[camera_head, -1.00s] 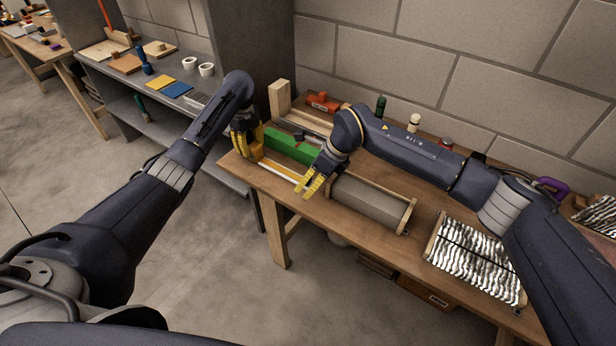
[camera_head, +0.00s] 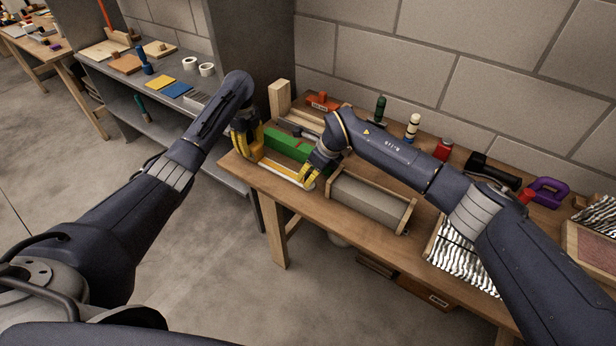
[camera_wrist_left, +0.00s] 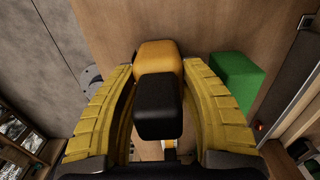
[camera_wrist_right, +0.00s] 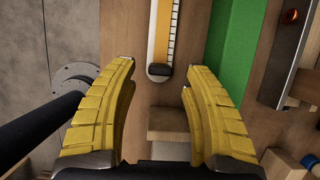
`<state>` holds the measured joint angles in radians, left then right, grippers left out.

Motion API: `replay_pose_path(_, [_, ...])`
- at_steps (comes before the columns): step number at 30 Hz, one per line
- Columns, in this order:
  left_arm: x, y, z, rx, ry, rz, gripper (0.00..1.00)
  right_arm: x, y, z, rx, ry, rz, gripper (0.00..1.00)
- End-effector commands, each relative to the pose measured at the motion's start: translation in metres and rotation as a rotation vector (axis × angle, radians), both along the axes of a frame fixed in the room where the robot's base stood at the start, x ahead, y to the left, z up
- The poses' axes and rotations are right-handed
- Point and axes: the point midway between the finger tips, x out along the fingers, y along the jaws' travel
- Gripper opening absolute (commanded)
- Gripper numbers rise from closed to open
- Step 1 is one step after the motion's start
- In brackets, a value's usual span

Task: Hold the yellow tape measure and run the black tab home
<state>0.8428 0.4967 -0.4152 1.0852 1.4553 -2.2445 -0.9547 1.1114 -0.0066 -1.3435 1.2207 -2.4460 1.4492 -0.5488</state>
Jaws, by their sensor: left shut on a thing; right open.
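The yellow tape measure (camera_wrist_left: 158,58) with its black upper part (camera_wrist_left: 158,108) sits between the fingers of my left gripper (camera_wrist_left: 158,70), which is shut on it at the table's left end. That gripper also shows in the head view (camera_head: 250,148). A yellow strip with a white ruled scale (camera_wrist_right: 163,30) runs out toward my right gripper. The black tab (camera_wrist_right: 160,71) is at its near end. My right gripper (camera_wrist_right: 158,68) is open, its fingertips on either side of the tab in the right wrist view. I cannot tell how far above it they are. The fingers partly cover the tab in the head view.
A green block (camera_head: 290,147) lies right behind the strip. A grey, wood-ended box (camera_head: 368,200) stands just right of my right gripper. A wooden post (camera_head: 280,97), an orange tool (camera_head: 322,103) and bottles (camera_head: 380,106) stand farther back. The table's front edge is close.

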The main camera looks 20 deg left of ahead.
Motion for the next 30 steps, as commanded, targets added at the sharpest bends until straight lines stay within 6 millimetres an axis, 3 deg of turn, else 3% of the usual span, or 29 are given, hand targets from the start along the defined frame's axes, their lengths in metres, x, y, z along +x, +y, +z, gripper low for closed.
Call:
replay_pose_path(9, [-0.002,0.0,-0.004,0.0,0.006,-0.001,0.0,0.003,0.01,-0.023,0.002,0.0,0.0,0.49])
replay_pose_path(21, [-0.002,0.0,-0.004,0.0,0.006,-0.001,0.0,0.003,0.011,-0.027,0.001,0.0,0.0,0.51])
replay_pose_path(30, [-0.002,0.0,-0.004,0.0,0.006,-0.001,0.0,0.003,0.011,-0.027,0.001,0.0,0.0,0.16])
